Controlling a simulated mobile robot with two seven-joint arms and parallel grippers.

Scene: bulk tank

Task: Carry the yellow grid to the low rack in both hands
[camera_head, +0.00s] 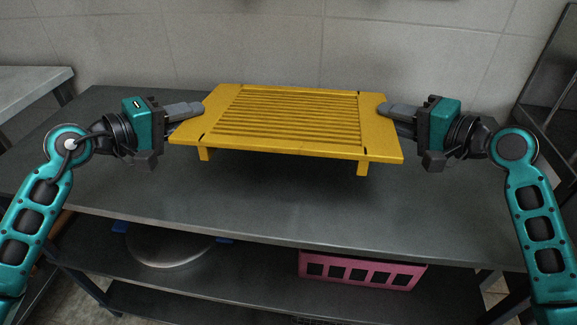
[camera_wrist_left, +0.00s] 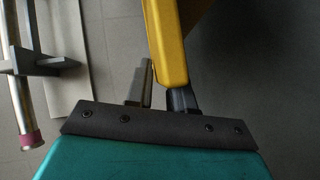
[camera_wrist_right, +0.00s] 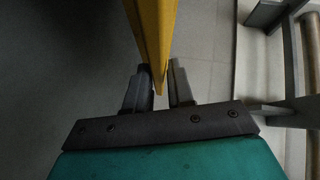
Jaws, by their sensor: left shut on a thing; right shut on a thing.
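The yellow grid (camera_head: 290,118) is a slatted board with short legs. In the head view it is held above the dark metal top of the rack table (camera_head: 270,205), roughly level. My left gripper (camera_head: 190,113) is shut on its left edge. My right gripper (camera_head: 395,113) is shut on its right edge. In the left wrist view the grid's edge (camera_wrist_left: 166,45) runs between the fingers. In the right wrist view its edge (camera_wrist_right: 154,40) also lies between the fingers. Part of the tabletop under the grid is hidden.
A pink crate (camera_head: 360,270) and a round metal pan with blue handles (camera_head: 165,248) are on the shelf below the top. A tiled wall (camera_head: 260,45) stands behind. Another grey table (camera_head: 30,85) is at the left. The tabletop around the grid is clear.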

